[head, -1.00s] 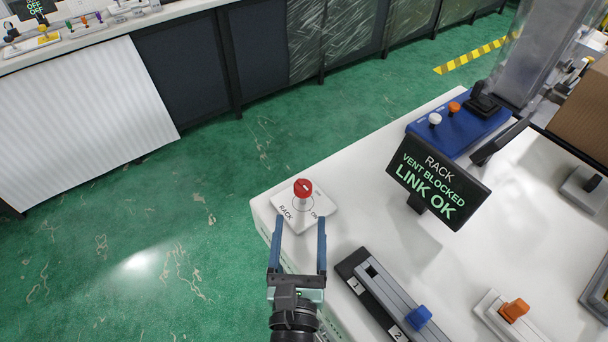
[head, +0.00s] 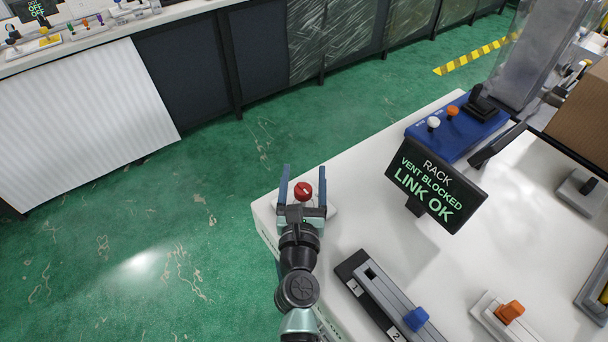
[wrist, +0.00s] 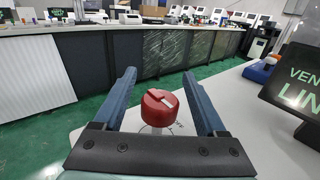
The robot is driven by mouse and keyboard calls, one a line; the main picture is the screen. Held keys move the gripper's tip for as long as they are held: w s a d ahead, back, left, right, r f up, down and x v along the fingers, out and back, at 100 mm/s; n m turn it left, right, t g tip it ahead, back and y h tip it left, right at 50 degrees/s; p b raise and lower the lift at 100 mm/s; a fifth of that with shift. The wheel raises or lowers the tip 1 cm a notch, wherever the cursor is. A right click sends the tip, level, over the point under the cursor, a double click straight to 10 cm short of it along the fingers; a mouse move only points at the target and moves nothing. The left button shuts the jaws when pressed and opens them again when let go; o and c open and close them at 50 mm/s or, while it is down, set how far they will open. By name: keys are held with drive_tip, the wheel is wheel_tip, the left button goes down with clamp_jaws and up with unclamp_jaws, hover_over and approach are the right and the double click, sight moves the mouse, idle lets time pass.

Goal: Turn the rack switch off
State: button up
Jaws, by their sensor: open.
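The rack switch is a red rotary knob (head: 303,190) with a white pointer mark, on a white base at the near left corner of the white table. In the wrist view my gripper (wrist: 158,82) shows gaps between both fingers and the knob. The switch's base label is mostly hidden by my gripper.
A black display (head: 437,186) reads "RACK VENT BLOCKED LINK OK". A blue box (head: 456,130) with white and orange buttons stands behind it. A slider with a blue knob (head: 416,318) and one with an orange knob (head: 510,311) lie nearer. Green floor is free at left.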

drive_tip(key=shift+w, duration=0.1)
clamp_jaws()
idle(0.4)
